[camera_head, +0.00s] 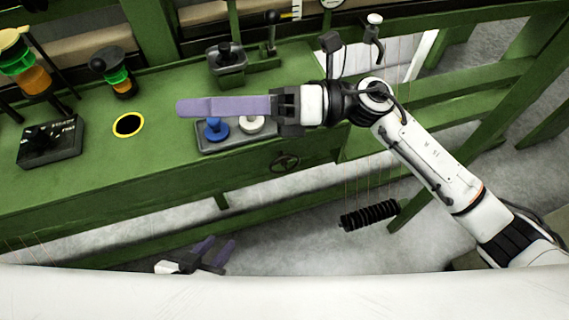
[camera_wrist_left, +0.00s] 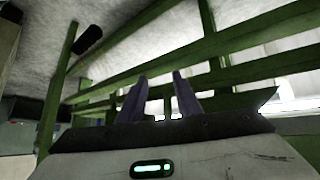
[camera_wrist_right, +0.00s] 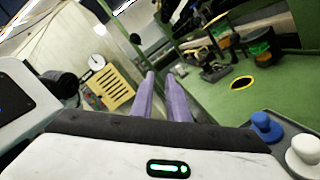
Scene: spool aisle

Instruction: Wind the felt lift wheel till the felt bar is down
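A small dark handwheel (camera_head: 285,162) sits on the front face of the green bench, below and to the right of the two-knob box; it looks like the felt lift wheel. I cannot make out for certain which part is the felt bar. My right gripper (camera_head: 181,107), with purple fingers, reaches in above the bench and the box, left of and above the wheel. Its fingers have a narrow empty gap in the right wrist view (camera_wrist_right: 161,75). My left gripper (camera_head: 223,241) is low in front of the bench, over the floor, open and empty, also seen in the left wrist view (camera_wrist_left: 159,76).
The box carries a blue knob (camera_head: 215,129) and a white knob (camera_head: 252,123). A yellow-ringed hole (camera_head: 128,124), a black control box (camera_head: 50,142) and signal lamps (camera_head: 117,78) stand left. A black ribbed roller (camera_head: 370,214) hangs near thin threads at right. Green rails cross the right side.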

